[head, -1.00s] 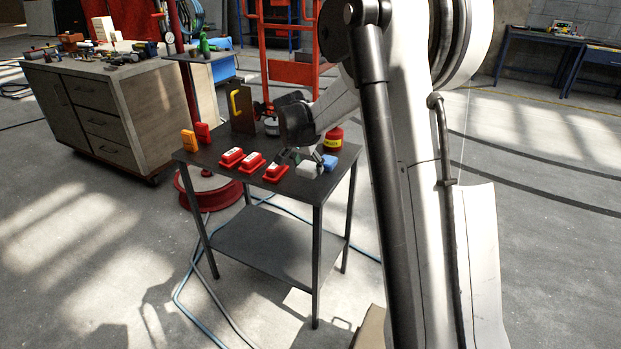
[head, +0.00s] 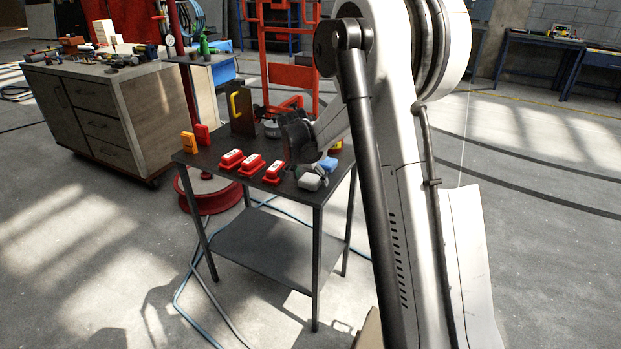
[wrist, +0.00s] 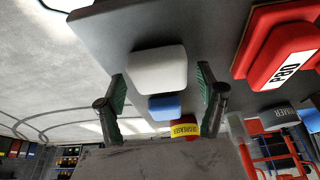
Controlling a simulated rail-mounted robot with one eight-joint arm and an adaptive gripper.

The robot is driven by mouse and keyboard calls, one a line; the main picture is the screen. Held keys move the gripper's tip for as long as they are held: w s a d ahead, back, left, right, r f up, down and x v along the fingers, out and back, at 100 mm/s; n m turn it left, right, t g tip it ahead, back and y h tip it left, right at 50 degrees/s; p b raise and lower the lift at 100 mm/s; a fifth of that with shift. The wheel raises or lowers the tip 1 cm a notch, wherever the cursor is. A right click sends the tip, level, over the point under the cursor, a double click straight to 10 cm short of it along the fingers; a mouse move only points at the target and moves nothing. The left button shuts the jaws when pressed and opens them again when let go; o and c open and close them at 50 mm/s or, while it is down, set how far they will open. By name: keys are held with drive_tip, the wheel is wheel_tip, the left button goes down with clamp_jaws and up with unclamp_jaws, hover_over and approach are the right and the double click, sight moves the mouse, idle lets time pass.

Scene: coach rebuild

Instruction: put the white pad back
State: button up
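The white pad (head: 310,182) lies on the dark table top (head: 225,146) near its front right corner. In the wrist view the white pad (wrist: 158,70) sits ahead of and between my gripper's fingertips (wrist: 162,80), with a gap on either side. My gripper (head: 320,171) is open and appears empty, low over that corner in the head view. A blue pad (head: 328,164) lies just beyond the white one, and the blue pad (wrist: 165,107) also shows between the fingers in the wrist view.
Three red cases with white labels (head: 251,165) stand in a row left of the white pad. Orange (head: 190,143) and red (head: 202,134) blocks stand at the left edge. A yellow handle (head: 234,104) is on an upright brown panel.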

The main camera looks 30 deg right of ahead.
drive_tip(key=shift+r, duration=0.1)
drive_tip(key=s+a+r+n+p, duration=0.1)
drive_tip(key=s+a+r, duration=0.2)
drive_tip(key=r, duration=0.3)
drive_tip(key=s+a+r+n+t, duration=0.1)
drive_tip(key=s+a+r, duration=0.2)
drive_tip(key=s+r, duration=0.15)
drive_tip(key=s+a+r+p, duration=0.1)
drive_tip(key=s+a+r, duration=0.2)
drive_tip(key=r, duration=0.3)
drive_tip(key=s+a+n+t+y, duration=0.1)
drive_tip(key=s+a+n, duration=0.3)
drive_tip(key=s, duration=0.9)
drive_tip(key=s+a+n+t+y, duration=0.2)
drive_tip(key=s+a+n, duration=0.3)
drive_tip(key=s, duration=0.8)
drive_tip(key=a, duration=0.3)
drive_tip(key=shift+s+a+t+y, duration=0.15)
drive_tip(key=shift+s+t+y, duration=0.15)
drive_tip(key=shift+y, duration=0.1)
drive_tip(key=shift+f, duration=0.1)
